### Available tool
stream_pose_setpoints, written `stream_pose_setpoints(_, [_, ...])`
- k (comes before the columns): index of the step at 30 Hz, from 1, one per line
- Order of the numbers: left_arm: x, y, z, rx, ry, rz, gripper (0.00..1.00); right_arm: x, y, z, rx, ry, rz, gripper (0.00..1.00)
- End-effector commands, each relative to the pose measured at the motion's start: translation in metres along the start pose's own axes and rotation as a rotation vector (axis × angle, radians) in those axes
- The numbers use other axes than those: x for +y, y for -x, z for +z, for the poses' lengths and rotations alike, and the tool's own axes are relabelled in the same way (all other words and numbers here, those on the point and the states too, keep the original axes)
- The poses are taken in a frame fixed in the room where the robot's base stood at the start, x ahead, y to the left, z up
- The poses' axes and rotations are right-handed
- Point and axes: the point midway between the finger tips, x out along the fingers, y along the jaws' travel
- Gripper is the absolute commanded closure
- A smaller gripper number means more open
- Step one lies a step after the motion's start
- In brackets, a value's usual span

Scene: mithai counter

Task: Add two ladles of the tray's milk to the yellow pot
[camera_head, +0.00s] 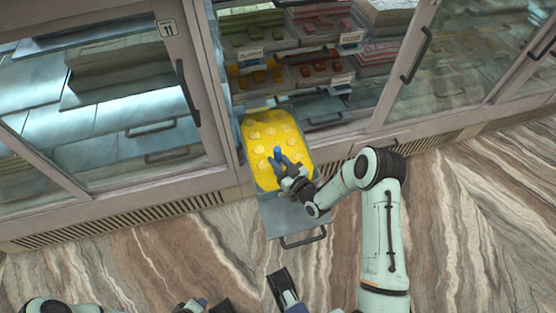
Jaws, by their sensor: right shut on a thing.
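The tray (284,222) is pulled out of the counter on a grey drawer with a handle at its front. It holds yellow milk (262,182) with several pale round pieces in it. My right gripper (278,165) is over the middle of the tray, shut on a slim thing with a blue top (277,150), which looks like the ladle's handle. The ladle's bowl is hidden, so I cannot tell whether it holds milk. Parts of my left arm show at the bottom edge; its jaws cannot be made out clearly. I see no yellow pot.
Sweets in trays (262,77) fill the open cabinet behind. Glass doors with dark handles (188,92) stand at both sides. The marble-patterned floor (150,265) in front of the counter looks clear.

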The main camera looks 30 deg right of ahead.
Motion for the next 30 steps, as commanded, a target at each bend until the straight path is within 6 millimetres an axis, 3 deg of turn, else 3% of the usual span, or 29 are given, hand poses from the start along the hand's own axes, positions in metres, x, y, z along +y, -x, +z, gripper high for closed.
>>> stream_pose_setpoints(17, [0.0,0.001,0.0,0.0,0.0,0.0,0.57,0.0,0.0,-0.002,0.002,0.001,0.0,1.0])
stream_pose_setpoints(30, [0.008,0.029,-0.005,0.009,-0.002,0.004,0.57,0.0,0.0,-0.042,0.004,0.001,0.0,1.0])
